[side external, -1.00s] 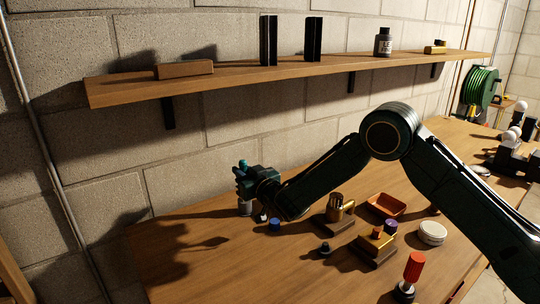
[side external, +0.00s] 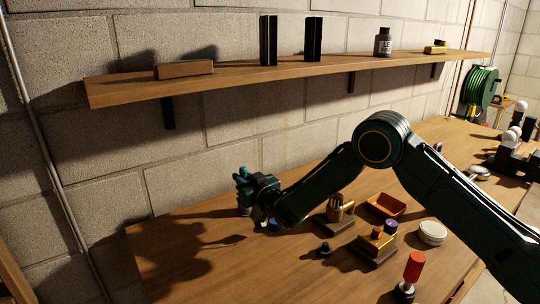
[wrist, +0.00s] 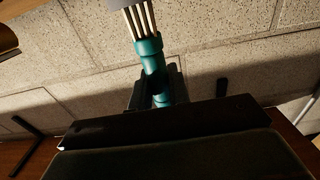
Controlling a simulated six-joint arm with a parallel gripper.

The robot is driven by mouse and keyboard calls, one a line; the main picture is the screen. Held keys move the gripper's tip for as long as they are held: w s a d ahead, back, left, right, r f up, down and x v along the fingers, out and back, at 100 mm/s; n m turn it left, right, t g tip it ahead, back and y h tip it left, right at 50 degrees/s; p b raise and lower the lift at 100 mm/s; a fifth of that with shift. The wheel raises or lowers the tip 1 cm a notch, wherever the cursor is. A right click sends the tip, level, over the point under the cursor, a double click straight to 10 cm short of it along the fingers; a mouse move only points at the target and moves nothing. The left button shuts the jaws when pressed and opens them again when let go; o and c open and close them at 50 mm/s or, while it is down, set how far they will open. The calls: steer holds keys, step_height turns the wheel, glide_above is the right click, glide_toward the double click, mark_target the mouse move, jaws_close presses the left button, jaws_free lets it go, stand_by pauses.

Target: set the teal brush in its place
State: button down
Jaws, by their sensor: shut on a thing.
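The teal brush (wrist: 152,65) is between the fingers of my gripper (wrist: 155,92) in the wrist view. Its teal handle runs up the picture to pale rods and a grey end, cut off by the top edge. In the side view, my gripper (side external: 243,182) is shut on the brush, over the far left part of the bench near the wall. The teal top of the brush (side external: 243,171) shows above the fingers. Its lower end is mostly hidden, so I cannot tell whether it touches the bench. No place for the brush can be made out clearly.
A blue cap (side external: 274,225) sits close to my gripper. A brass holder (side external: 340,208), a brass block (side external: 376,243), an orange tray (side external: 386,205), a white round tin (side external: 432,233) and a red-handled tool (side external: 412,272) stand to the right. A wooden shelf (side external: 230,78) runs above.

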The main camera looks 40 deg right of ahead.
steer(key=shift+f, duration=0.7)
stand_by(0.3)
steer(key=c, duration=1.3)
jaws_free()
steer(key=shift+o, duration=0.2)
steer(key=shift+s, duration=0.1)
steer(key=s, duration=1.3)
steer(key=shift+s, duration=0.3)
